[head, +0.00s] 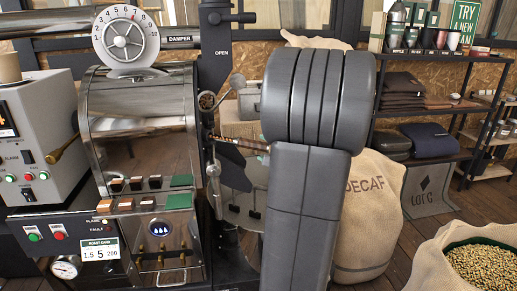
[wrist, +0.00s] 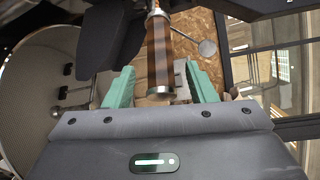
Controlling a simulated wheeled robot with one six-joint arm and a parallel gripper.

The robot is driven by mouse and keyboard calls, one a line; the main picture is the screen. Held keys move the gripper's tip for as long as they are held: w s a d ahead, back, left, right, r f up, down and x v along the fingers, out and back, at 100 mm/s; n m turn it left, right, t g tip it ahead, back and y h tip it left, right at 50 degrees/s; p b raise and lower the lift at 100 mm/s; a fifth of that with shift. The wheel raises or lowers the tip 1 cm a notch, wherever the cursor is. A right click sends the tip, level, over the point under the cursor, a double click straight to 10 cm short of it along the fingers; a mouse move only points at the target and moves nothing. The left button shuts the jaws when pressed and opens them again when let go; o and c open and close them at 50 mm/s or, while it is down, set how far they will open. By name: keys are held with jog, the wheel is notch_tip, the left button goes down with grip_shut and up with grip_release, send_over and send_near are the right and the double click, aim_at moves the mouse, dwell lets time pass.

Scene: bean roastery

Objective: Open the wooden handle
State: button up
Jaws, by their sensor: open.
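The wooden handle (wrist: 160,55) is a striped brown bar with metal ends, running down from the top of the wrist view. My gripper (wrist: 160,78) is open, with one green finger on each side of the handle. Gaps show between the handle and both fingers, and the jaws are not closed on it. In the head view a slim brown handle (head: 242,143) sticks out rightward from the front of the chrome roaster (head: 140,115). Its right end goes behind my arm, which also hides my gripper there.
A grey control box (head: 35,140) stands left of the roaster. A metal ball-ended lever (head: 238,82) is close to the handle. Behind and right are a burlap DECAF sack (head: 370,215), a black shelf (head: 440,60) and an open sack of beans (head: 485,265).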

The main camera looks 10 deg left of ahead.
jog(key=v, duration=0.9)
jog(key=shift+b, duration=0.4)
